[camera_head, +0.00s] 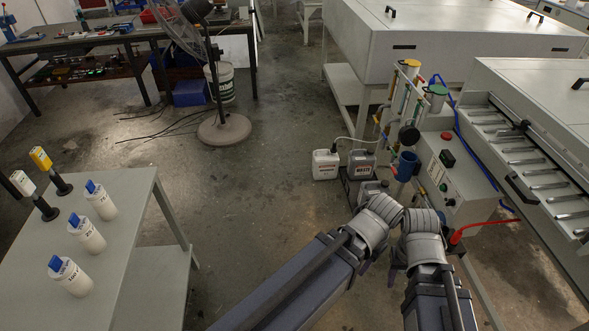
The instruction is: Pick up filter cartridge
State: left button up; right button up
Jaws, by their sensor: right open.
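Two upright cylinders, one with a yellow cap (410,64) and one with a green cap (436,89), stand among tubing on the grey machine at right centre. I cannot tell for sure which thing is the filter cartridge. My two arms reach in from the bottom, with their grey wrist joints close together in front of the machine. My right gripper (397,262) shows only in small part beside its wrist; it is open, and I see nothing held. My left gripper is hidden behind its arm.
Canisters (326,164) stand on the floor beside a blue cup (405,165). A control box (452,178) with red tubing is at right. A table (140,230) at left bears blue-capped white bottles (87,234). A fan (224,128) stands behind. The middle floor is clear.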

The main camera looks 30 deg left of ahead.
aim_at(64, 271)
jog(key=u, duration=2.9)
jog(key=i+l+u, duration=0.15)
jog(key=l+u, duration=0.25)
jog(key=i+l+u, duration=0.1)
jog(key=l+u, duration=0.25)
jog(key=i+l+u, duration=0.1)
jog(key=l+u, duration=0.3)
